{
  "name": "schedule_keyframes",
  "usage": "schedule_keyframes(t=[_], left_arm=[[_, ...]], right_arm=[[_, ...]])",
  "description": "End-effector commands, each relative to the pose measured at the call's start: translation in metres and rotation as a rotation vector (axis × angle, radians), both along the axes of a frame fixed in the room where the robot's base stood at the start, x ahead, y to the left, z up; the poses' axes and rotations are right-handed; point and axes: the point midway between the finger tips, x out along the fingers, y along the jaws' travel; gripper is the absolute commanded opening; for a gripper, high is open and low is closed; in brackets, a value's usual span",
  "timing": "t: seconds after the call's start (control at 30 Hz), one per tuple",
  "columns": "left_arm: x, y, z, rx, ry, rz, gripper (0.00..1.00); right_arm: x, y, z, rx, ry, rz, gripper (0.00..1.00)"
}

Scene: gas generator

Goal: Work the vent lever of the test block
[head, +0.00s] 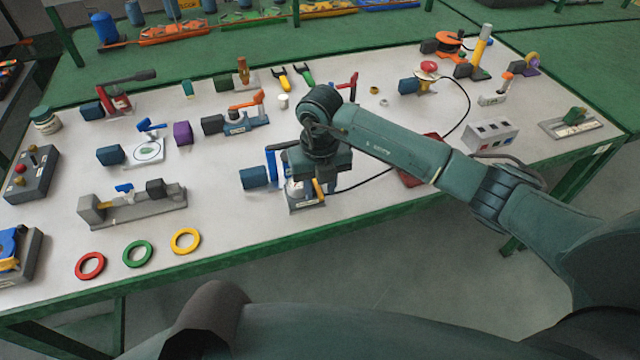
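My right gripper (312,172) reaches in from the right and points down over a small unit (306,204) near the middle of the table's front edge. The unit has a grey base with a light label, a yellow lever (319,188) on its right, and a blue upright (271,162) and blue block (254,178) at its left. I cannot tell for sure that this is the test block. The gripper body hides the unit's top, and the fingertips do not show clearly, so contact with the lever cannot be told. My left gripper is not in view.
The white table (235,215) has a green edge. Red (90,266), green and yellow rings lie at the front left. A grey fixture (135,208) stands left of the unit. A dark red box (420,173) and grey socket box (483,136) stand right. A black cable runs nearby.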

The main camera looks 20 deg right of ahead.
Motion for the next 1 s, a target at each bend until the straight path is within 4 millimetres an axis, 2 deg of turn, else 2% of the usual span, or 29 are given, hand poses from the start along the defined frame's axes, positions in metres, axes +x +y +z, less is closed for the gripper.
schedule_keyframes(t=[0.07,0.47,0.77,1.0], left_arm=[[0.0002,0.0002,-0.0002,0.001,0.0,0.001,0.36],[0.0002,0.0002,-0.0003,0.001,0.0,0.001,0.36],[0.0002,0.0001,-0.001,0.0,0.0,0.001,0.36],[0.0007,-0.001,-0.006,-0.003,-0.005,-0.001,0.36]], right_arm=[[0.0,0.0001,0.0001,0.0,0.0,0.0,0.33],[0.0001,0.0,0.0007,0.0,0.0,0.0,0.01],[0.0002,-0.0003,0.0006,0.0,0.0,0.004,0.0],[0.001,-0.0036,-0.0004,-0.001,-0.003,0.071,0.0]])
